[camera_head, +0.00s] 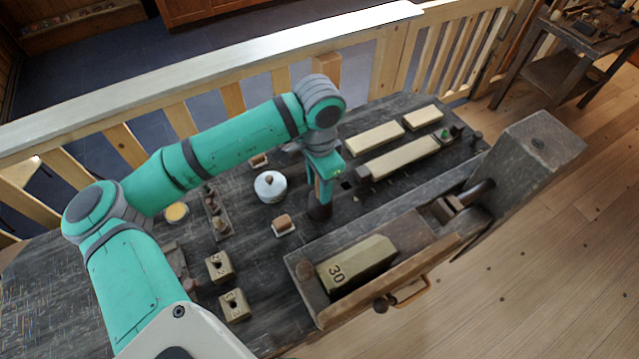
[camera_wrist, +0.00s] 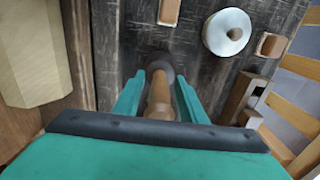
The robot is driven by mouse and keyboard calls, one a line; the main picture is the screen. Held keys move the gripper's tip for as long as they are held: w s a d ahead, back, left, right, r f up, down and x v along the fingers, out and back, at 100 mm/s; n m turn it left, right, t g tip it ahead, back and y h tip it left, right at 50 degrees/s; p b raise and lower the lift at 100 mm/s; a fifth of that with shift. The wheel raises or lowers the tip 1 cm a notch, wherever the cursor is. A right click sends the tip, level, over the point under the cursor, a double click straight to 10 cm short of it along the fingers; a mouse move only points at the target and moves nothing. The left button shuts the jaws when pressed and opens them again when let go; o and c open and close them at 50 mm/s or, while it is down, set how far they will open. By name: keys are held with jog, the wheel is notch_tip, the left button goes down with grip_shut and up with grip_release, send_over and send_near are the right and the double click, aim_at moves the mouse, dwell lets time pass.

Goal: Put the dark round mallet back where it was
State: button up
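The dark round mallet (camera_head: 320,212) is under my gripper (camera_head: 322,192) over the dark workbench, right of the white round pot. In the wrist view its brown wooden handle (camera_wrist: 160,98) points up between the two green fingers of my gripper (camera_wrist: 160,84). The fingers lie close along both sides of the handle and look shut on it. The dark head (camera_wrist: 154,62) is below the fingertips. The mallet looks roughly upright, head down. Whether the head touches the bench cannot be told. No marked place for the mallet is clearly visible.
The white round pot (camera_head: 270,186) and a small brown block (camera_head: 284,223) stand left of the mallet. A trough with a block marked 30 (camera_head: 357,264) lies in front. Long cream blocks (camera_head: 402,157) lie to the right. A railing (camera_head: 230,65) runs behind.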

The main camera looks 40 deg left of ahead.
jog(key=shift+r, duration=0.1)
notch_tip(320, 180, up, 12)
jog(key=shift+r, duration=0.1)
dwell(0.4)
jog(key=shift+w, duration=0.15)
dwell(0.4)
